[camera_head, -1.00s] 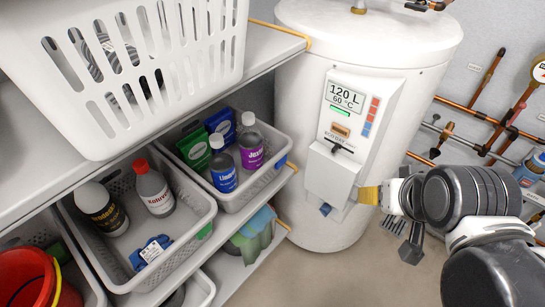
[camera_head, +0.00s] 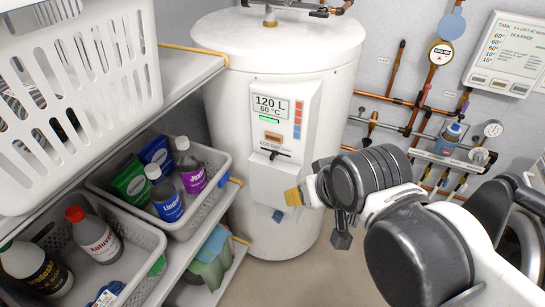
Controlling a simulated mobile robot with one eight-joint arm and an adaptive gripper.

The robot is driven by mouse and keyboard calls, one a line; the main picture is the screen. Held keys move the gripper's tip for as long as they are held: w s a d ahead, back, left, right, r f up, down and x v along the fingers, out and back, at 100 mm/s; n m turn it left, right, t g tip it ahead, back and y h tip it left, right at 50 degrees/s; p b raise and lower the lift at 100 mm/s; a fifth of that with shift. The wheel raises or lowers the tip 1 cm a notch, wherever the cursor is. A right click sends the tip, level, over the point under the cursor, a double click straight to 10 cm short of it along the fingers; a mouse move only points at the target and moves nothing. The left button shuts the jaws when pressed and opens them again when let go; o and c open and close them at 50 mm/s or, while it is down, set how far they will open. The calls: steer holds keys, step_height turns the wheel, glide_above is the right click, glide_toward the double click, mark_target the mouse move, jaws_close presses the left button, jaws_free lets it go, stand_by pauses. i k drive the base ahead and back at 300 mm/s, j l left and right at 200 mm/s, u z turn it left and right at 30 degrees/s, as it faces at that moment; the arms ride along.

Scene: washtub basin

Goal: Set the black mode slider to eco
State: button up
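The black mode slider (camera_head: 272,156) is a small dark knob in a horizontal slot on the white control panel (camera_head: 287,90) of the water heater. Small lettering above the slot seems to start with ECO at the left. My gripper (camera_head: 293,197), with a yellow fingertip, is below and right of the slider, in front of the lower white box of the panel. It is apart from the slider. Its finger gap is hidden, and no held object shows.
The white tank (camera_head: 225,100) stands behind the panel. At left, a shelf holds a white basket (camera_head: 90,60) and crates (camera_head: 215,195) of bottles. Copper pipes (camera_head: 390,98) and gauges line the right wall. Open floor lies below the arm.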

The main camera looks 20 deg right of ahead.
mark_target(275, 152)
steer(key=k+j+z, duration=0.1)
steer(key=z, duration=0.3)
steer(key=k+z, duration=0.55)
steer(key=z, duration=0.3)
